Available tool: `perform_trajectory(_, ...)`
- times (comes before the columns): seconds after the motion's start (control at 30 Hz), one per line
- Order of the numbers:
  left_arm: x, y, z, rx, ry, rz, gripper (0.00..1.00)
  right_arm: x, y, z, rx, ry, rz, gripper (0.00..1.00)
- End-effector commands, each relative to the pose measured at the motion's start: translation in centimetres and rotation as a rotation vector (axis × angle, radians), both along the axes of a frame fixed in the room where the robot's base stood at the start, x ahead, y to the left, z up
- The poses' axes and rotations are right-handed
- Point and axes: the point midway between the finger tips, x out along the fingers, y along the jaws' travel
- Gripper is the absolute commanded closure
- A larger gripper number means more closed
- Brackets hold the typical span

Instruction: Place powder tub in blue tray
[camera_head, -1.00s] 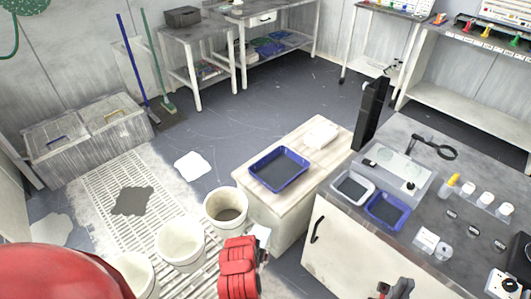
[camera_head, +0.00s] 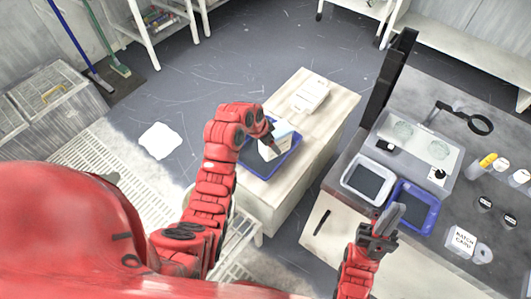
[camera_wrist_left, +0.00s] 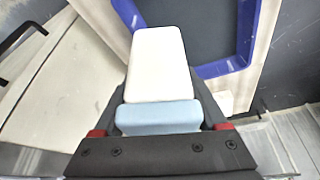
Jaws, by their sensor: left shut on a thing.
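The powder tub, a white block with a light blue part (camera_head: 281,134), is held in my left gripper (camera_head: 270,138). In the left wrist view the tub (camera_wrist_left: 158,62) sits between the fingers of my left gripper (camera_wrist_left: 158,105), which is shut on it. A blue tray (camera_head: 276,171) with a dark floor lies on the pale wooden cabinet top. The tub is over this tray in the head view; its height above it is hard to tell. The tray's blue rim (camera_wrist_left: 212,69) shows beyond the tub in the wrist view. My right gripper (camera_head: 383,222) is near the bench's front edge.
A white packet (camera_head: 310,96) lies on the cabinet top (camera_head: 325,125) behind the tray. On the grey bench at right are a white tray (camera_head: 352,190), a second blue tray (camera_head: 432,222), a batch card block (camera_head: 463,240) and several small containers. A black upright panel (camera_head: 393,85) stands between.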

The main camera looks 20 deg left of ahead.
Motion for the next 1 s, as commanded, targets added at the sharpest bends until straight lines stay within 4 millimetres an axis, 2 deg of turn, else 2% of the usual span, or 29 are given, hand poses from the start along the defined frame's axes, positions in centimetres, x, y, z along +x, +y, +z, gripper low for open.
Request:
perform_trajectory(0.1,1.2,1.8,0.8,0.002,-0.008,-0.036,1.00,0.0,0.0,-1.1,0.000,0.000,0.000,1.00)
perform_trajectory(0.23,1.5,2.7,1.4,-0.001,-0.003,-0.055,1.00,0.0,0.0,-1.4,0.000,-0.001,0.000,1.00)
perform_trajectory(0.33,1.6,2.9,0.9,-0.004,-0.002,-0.060,1.00,0.0,0.0,-1.3,0.000,-0.001,0.000,1.00)
perform_trajectory(0.6,1.6,2.9,-3.4,-0.004,-0.001,-0.059,1.00,0.0,0.0,-1.1,0.000,0.000,0.000,1.00)
perform_trajectory(0.77,1.7,2.8,-4.7,-0.004,-0.006,-0.059,1.00,0.0,0.0,-1.1,0.000,-0.001,0.000,1.00)
perform_trajectory(1.0,1.6,2.8,-7.9,-0.004,-0.003,-0.060,1.00,0.0,0.0,-1.1,0.000,0.000,0.000,1.00)
